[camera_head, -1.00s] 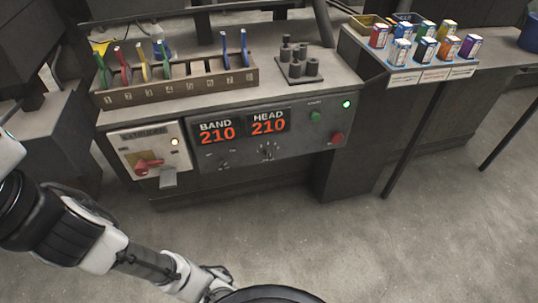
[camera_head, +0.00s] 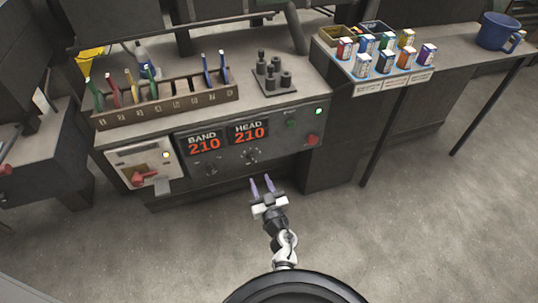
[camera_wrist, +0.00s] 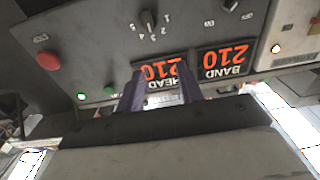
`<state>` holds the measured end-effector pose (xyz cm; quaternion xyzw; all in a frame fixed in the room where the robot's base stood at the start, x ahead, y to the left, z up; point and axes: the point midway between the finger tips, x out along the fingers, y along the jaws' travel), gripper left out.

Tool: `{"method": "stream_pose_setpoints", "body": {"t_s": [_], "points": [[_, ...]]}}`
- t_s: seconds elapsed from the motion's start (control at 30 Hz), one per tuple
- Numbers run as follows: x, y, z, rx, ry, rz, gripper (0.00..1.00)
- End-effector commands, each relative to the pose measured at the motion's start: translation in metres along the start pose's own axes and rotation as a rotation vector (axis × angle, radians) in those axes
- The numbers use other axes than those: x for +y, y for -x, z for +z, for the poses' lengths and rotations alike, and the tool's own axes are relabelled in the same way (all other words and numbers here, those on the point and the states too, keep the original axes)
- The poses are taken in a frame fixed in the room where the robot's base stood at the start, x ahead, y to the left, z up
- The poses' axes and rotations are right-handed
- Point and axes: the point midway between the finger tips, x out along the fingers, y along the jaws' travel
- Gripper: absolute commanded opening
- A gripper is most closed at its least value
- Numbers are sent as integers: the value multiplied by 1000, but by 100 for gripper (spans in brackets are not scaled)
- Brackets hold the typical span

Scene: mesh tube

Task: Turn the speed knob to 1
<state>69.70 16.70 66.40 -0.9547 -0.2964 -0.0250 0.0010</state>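A numbered dial knob (camera_head: 250,155) sits on the grey control panel under the HEAD display, which reads 210. It also shows in the wrist view (camera_wrist: 148,21), upside down, with small numerals around it; no speed label is legible, and I cannot tell which numeral it points at. My gripper (camera_head: 263,186) is in front of the panel, below and apart from this knob, with its two purple fingers spread and nothing between them. In the wrist view the fingers (camera_wrist: 160,92) overlap the HEAD display.
A second knob (camera_head: 211,167) sits under the BAND display (camera_head: 204,143). A red button (camera_head: 312,140) and a green button (camera_head: 291,123) are at the right. A red-handled switch (camera_head: 144,178) is at the left. Open floor lies in front.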

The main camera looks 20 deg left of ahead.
Motion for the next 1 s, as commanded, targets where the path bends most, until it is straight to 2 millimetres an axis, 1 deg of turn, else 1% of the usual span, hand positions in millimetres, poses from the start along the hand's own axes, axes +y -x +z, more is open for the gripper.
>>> {"method": "stream_pose_setpoints", "body": {"t_s": [0.03, 0.1, 0.17, 0.23, 0.37, 0.6, 0.7, 0.8, 0.9, 1.0], "points": [[3, 8, 10, -27, -7, 4, 36], [6, 12, 18, -47, -12, 8, 36], [6, 10, 21, -51, -13, 8, 36], [6, 3, 22, -51, -14, 8, 36], [7, -20, 21, -47, -14, 7, 36], [7, -71, 24, -46, -12, 8, 36], [7, -89, 26, -47, -12, 7, 36], [6, -104, 26, -47, -12, 7, 36], [7, -115, 27, -48, -12, 8, 36], [7, -121, 27, -48, -12, 8, 36]]}}
